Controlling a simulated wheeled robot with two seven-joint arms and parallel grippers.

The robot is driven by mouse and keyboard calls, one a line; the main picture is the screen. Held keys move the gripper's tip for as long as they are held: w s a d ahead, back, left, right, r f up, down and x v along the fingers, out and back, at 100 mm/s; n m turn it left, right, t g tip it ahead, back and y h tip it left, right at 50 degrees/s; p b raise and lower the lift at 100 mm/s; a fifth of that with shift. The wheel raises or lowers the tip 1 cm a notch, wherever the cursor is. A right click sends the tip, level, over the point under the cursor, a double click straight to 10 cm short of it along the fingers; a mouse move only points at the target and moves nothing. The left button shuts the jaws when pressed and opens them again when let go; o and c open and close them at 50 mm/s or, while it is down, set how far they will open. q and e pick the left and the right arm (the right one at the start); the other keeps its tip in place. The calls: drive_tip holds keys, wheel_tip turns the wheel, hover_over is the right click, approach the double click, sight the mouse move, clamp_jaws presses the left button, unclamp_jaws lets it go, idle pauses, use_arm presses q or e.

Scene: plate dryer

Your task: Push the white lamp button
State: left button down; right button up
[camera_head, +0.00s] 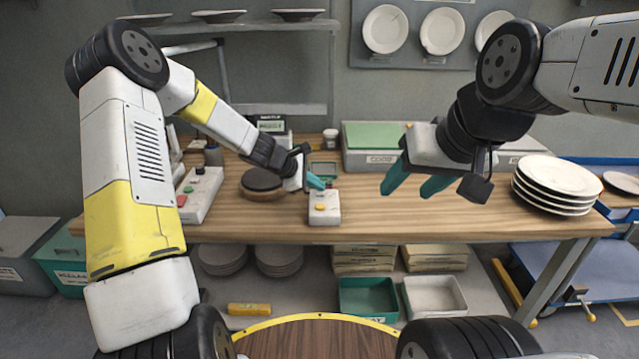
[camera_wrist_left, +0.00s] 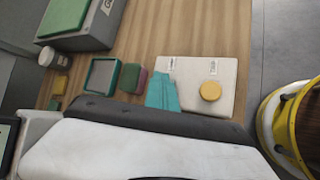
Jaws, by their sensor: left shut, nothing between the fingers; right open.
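A white button box (camera_head: 325,214) stands near the front edge of the wooden table, with a yellow round button (camera_head: 320,207) on its top. In the left wrist view the box (camera_wrist_left: 222,72) also shows the yellow button (camera_wrist_left: 210,91) and two small labels. My left gripper (camera_head: 316,183) is shut and empty, its teal fingertips at the back part of the box; in the left wrist view the fingertips (camera_wrist_left: 162,93) overlap the box's left side. I cannot make out a white button; the fingers may hide it. Contact is unclear. My right gripper (camera_head: 414,184) is open and empty above the table, right of the box.
A grey control box (camera_head: 202,193) with red and green buttons stands at the left. A dark round plate on a wooden base (camera_head: 262,183) sits left of the left gripper. A plate stack (camera_head: 553,184) is at the right. Green-topped case (camera_head: 380,138) stands behind.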

sight(317, 194)
use_arm(q)
drive_tip(key=shift+r, duration=0.55)
drive_tip(key=shift+r, duration=3.05)
drive_tip(key=shift+a, duration=0.1)
